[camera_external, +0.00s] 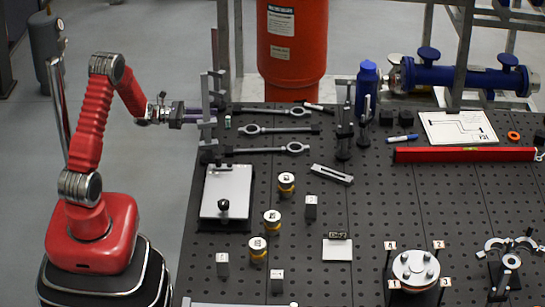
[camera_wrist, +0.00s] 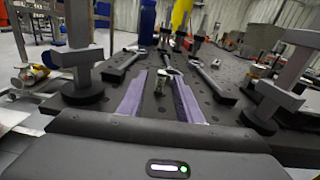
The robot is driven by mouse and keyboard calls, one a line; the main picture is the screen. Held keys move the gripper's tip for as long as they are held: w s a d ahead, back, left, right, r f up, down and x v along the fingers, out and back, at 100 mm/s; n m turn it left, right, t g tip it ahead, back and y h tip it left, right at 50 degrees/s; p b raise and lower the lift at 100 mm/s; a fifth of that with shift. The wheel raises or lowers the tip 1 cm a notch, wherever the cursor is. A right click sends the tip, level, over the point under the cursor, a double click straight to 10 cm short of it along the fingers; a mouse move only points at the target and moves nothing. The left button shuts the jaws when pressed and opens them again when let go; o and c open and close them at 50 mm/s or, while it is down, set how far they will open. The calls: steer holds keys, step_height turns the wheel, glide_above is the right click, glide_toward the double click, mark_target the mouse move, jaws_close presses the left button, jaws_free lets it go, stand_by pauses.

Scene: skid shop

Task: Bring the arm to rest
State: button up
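My red arm reaches from its base at the left toward the left edge of the dark perforated table (camera_external: 340,215). My gripper (camera_external: 208,115) is level, at the table's back left edge, beside a grey upright stand (camera_external: 206,95). In the wrist view, my gripper (camera_wrist: 157,85) shows two purple-padded fingers set apart, with no object clamped between them.
Several wrenches (camera_external: 275,130) lie in dark holders just past the gripper. Grey stands flank it in the wrist view, left (camera_wrist: 80,60) and right (camera_wrist: 285,80). A red tank (camera_external: 292,50) stands behind the table. The floor left of the table is clear around my base.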

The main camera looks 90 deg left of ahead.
steer(key=w+r+n+y, duration=0.1)
steer(key=w+r+n+g, duration=0.1)
steer(key=w+n, duration=0.1)
steer(key=w+r+n+g+y, duration=0.1)
steer(key=shift+w+a+r+n+y, duration=0.1)
steer(key=shift+w+a+n+y, duration=0.1)
steer(key=shift+a+n+y, duration=0.15)
steer(key=d+r+n+g+y, duration=0.55)
steer(key=r+n+g, duration=0.2)
steer(key=n, duration=0.75)
steer(key=s+d+n+h, duration=0.3)
steer(key=s+d+n, duration=0.1)
steer(key=d, duration=1.1)
steer(key=s+d+r+n+g+h, duration=0.1)
steer(key=s+d+n+h, duration=0.2)
steer(key=d, duration=1.2)
steer(key=s+d+r+n+g+h, duration=0.1)
steer(key=s+d+n, duration=0.6)
steer(key=d, duration=0.8)
steer(key=shift+s+r+n+h, duration=0.15)
steer(key=shift+n+h, duration=0.6)
steer(key=shift+h, duration=0.15)
steer(key=shift+g, duration=0.25)
